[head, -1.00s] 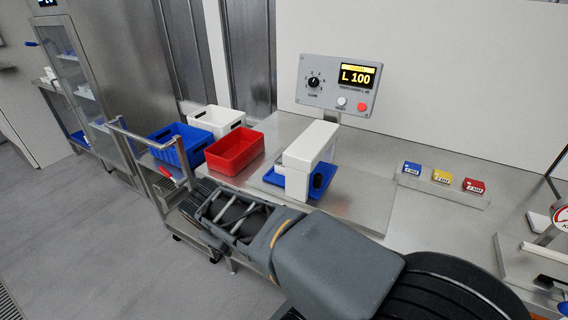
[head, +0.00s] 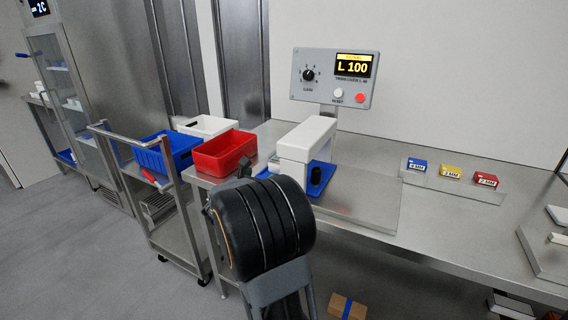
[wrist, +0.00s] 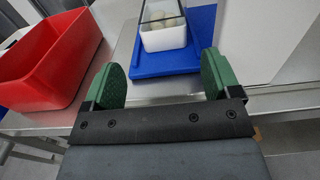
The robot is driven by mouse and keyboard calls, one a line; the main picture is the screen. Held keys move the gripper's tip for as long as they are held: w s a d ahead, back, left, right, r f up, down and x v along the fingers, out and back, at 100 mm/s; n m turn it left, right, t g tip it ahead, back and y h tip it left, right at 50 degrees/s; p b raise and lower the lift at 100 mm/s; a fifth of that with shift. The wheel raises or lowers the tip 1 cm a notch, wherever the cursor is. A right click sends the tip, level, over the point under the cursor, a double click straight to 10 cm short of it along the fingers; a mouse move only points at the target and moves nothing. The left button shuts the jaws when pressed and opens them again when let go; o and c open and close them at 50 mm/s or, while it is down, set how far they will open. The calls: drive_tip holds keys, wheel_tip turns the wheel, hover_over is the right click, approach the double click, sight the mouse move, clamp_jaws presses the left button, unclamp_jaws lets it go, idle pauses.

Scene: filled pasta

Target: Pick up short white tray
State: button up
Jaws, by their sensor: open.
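A short white tray (wrist: 165,38) holding a few pale round pieces stands on a blue board (wrist: 150,68) at the top of the wrist view. Its far part runs under a dark-edged frame or clear cover. My gripper (wrist: 163,78) is open and empty, with its two green fingers spread apart on the near side of the tray. The tray lies ahead of the gap between them, not between the pads. In the head view my arm hides most of the gripper and the tray. The blue board (head: 320,177) shows there under the white machine.
The white machine (head: 306,140) stands beside the tray, right of my gripper. A red bin (head: 224,160) is close on the left, with a blue bin (head: 165,155) and a white bin (head: 207,119) beyond. A steel cart (head: 185,210) stands left.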

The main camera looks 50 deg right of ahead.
sight(276, 161)
drive_tip(key=x, duration=1)
drive_tip(key=shift+s+d, duration=0.1)
drive_tip(key=c, duration=0.7)
drive_tip(key=shift+o, duration=0.2)
drive_tip(key=shift+r, duration=0.1)
